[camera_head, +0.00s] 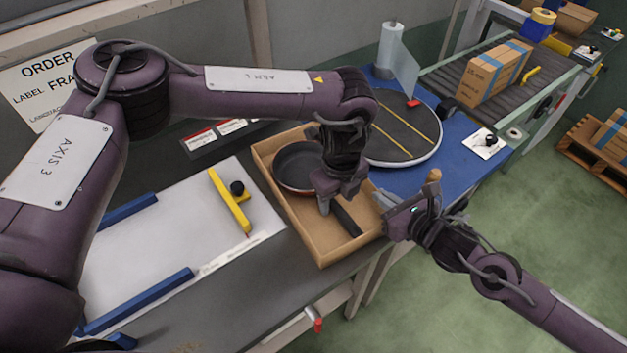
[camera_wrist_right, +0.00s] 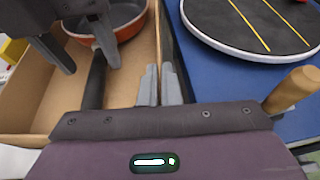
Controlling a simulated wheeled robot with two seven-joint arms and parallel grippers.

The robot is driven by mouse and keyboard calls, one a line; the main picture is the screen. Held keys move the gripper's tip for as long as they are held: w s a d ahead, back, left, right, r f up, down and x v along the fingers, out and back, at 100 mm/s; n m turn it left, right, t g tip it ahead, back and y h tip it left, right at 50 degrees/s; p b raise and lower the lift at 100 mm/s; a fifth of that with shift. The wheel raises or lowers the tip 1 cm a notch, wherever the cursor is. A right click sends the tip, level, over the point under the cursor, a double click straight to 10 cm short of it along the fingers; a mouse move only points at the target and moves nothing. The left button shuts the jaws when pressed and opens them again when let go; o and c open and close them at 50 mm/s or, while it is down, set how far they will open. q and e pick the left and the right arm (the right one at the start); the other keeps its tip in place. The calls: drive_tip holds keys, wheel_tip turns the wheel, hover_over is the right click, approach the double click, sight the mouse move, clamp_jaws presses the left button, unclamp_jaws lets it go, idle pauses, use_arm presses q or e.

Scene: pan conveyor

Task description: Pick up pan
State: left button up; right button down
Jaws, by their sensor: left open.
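A dark frying pan (camera_head: 294,166) with a reddish outer side lies in an open cardboard box (camera_head: 322,254). Its black handle (camera_head: 346,220) points toward the box's near right corner. My left gripper (camera_head: 328,205) is over the handle, open, and hides part of the pan. In the right wrist view its fingers (camera_wrist_right: 84,58) are on either side of the handle (camera_wrist_right: 95,82); contact cannot be told. My right gripper (camera_head: 386,199) is at the box's right wall. Its fingers (camera_wrist_right: 160,84) are close together with the box rim between them.
A round dark turntable (camera_head: 400,135) stands on the blue table right of the box. A white board with a yellow bar (camera_head: 228,200) lies left. A conveyor (camera_head: 450,80) carries a carton (camera_head: 494,72). A wooden knob (camera_wrist_right: 293,90) is close to my right gripper.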

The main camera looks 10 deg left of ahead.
use_arm(q)
drive_tip(key=shift+f, duration=1.25)
drive_tip(key=shift+r, duration=0.1)
clamp_jaws()
